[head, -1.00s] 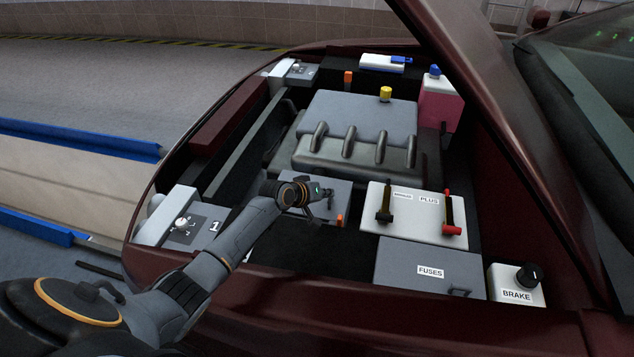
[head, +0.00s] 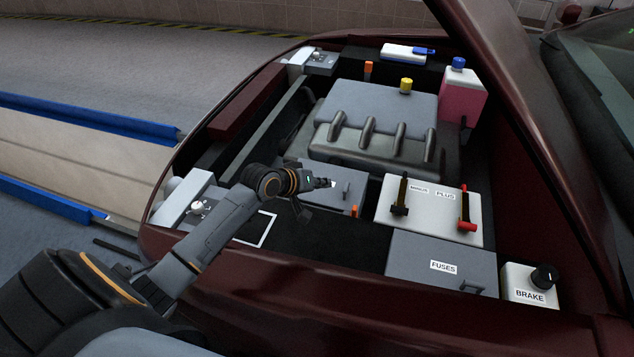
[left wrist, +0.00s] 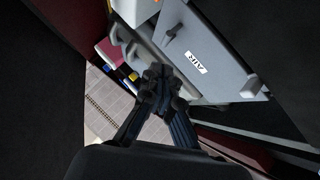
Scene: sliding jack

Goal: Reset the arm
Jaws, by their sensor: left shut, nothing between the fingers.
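My left arm comes in from the lower left in the head view and reaches over the open engine bay. My left gripper (head: 322,184) is in front of a grey box (head: 345,200) beside the engine block. It also shows in the left wrist view (left wrist: 157,75), fingers together and empty. There, a grey lid labelled AIR (left wrist: 215,50) lies to the right of the fingertips. From these views I cannot tell whether the fingers touch it. My right gripper is not in view.
The grey engine block (head: 375,120) lies behind the gripper. The white battery (head: 432,207) with black and red clamps, the FUSES box (head: 425,258) and the BRAKE reservoir (head: 520,283) are to the right. The raised dark red hood edge (head: 510,110) slants across the right.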

